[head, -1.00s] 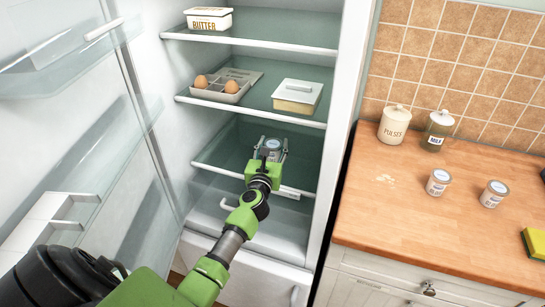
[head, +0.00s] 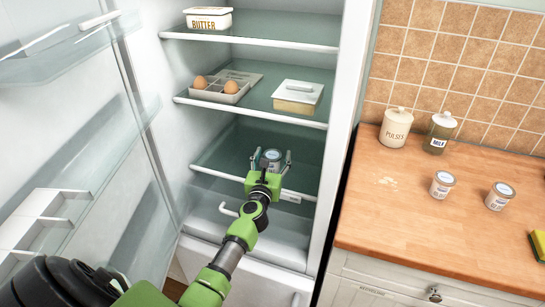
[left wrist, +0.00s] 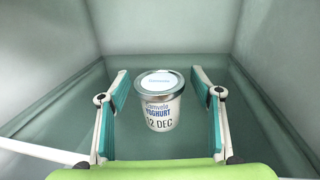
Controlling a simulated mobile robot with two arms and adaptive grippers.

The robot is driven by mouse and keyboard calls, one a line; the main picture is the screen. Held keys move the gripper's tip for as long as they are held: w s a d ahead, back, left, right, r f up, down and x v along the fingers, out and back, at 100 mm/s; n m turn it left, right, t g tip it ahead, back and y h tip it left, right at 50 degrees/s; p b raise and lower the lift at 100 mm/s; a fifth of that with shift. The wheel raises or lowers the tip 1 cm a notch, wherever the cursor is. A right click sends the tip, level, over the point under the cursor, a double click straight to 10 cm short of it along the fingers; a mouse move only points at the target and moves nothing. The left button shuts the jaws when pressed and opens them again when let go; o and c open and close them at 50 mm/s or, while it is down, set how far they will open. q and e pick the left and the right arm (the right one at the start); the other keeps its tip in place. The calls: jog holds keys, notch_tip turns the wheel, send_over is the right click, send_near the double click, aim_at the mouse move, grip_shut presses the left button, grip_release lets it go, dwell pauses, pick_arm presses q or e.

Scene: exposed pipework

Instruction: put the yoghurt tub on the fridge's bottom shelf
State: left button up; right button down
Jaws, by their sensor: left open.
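A yoghurt tub (left wrist: 160,105), white with a silvery lid and the print "YOGHURT 12 DEC", stands upright on the fridge's bottom shelf (head: 225,165). It also shows in the head view (head: 272,157), partly behind my gripper. My left gripper (head: 271,160) is open, with one finger on each side of the tub. In the left wrist view the gripper (left wrist: 160,110) shows clear gaps between both fingers and the tub. My right gripper is not in view.
A middle shelf above holds an egg tray (head: 220,90) and a lidded dish (head: 298,97); a butter box (head: 208,19) stands on the top shelf. The open door (head: 75,130) is at left. Two similar tubs (head: 442,184) (head: 498,196) stand on the worktop (head: 410,225).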

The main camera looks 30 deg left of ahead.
pick_arm(q)
jog(key=shift+r, duration=0.1)
jog(key=shift+r+p, duration=0.2)
jog(key=shift+p, duration=0.1)
jog(key=v, duration=1.2)
jog(key=shift+f, duration=0.15)
